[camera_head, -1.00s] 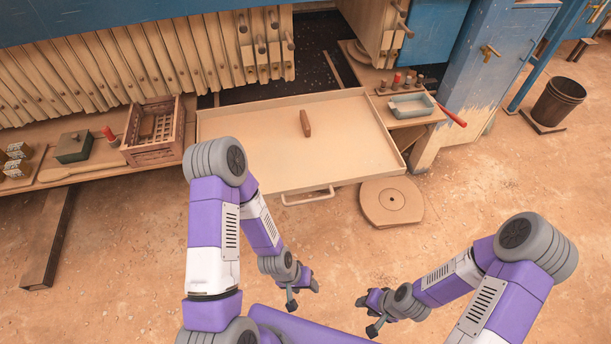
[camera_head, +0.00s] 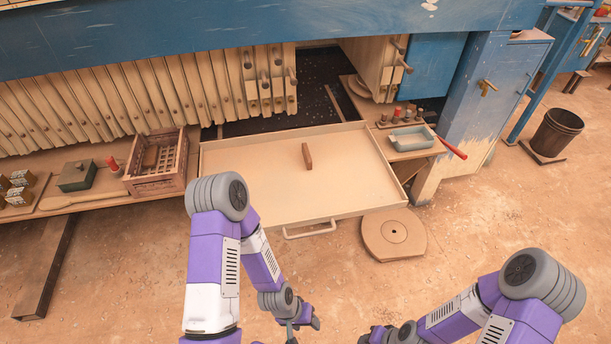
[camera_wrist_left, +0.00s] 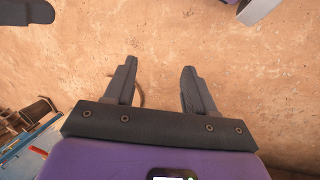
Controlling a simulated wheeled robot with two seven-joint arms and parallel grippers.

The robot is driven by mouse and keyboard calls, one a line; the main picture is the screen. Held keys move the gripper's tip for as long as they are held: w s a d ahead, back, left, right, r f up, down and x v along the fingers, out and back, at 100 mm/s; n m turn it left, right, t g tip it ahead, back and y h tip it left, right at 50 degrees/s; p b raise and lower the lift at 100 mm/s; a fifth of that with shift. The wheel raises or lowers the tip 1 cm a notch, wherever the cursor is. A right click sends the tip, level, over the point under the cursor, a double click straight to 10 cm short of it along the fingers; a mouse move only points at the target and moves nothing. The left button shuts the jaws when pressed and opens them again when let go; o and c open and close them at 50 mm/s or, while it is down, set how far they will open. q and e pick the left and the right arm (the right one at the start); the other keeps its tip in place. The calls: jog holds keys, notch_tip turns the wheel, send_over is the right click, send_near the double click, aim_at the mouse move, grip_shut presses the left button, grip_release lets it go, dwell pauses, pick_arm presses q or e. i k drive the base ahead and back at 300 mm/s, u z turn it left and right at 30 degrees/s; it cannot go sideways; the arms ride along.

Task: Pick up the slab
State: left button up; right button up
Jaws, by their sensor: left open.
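A small brown slab (camera_head: 307,156) stands in the wide, shallow beige tray (camera_head: 240,212), a little behind the tray's middle. My left gripper (camera_head: 305,326) is low in the head view, in front of the tray and well apart from the slab. In the left wrist view my left gripper (camera_wrist_left: 159,72) has its two fingers spread with only sandy floor between them. My right gripper (camera_head: 372,336) is at the bottom edge of the head view, partly cut off, and its jaws are too small to judge. The slab is not seen in the left wrist view.
A wooden crate (camera_head: 158,187) and a green box (camera_head: 76,177) are on the ledge left of the tray. A blue-grey dish (camera_head: 411,138) and a red-handled tool (camera_head: 452,149) are at its right. A round disc (camera_head: 394,236) lies on the floor before the tray.

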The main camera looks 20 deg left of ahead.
aim_at(306, 151)
jog(key=z, duration=1.25)
jog(key=i, duration=1)
jog(key=u, duration=3.35)
jog(key=i, duration=0.5)
jog(key=z, duration=0.05)
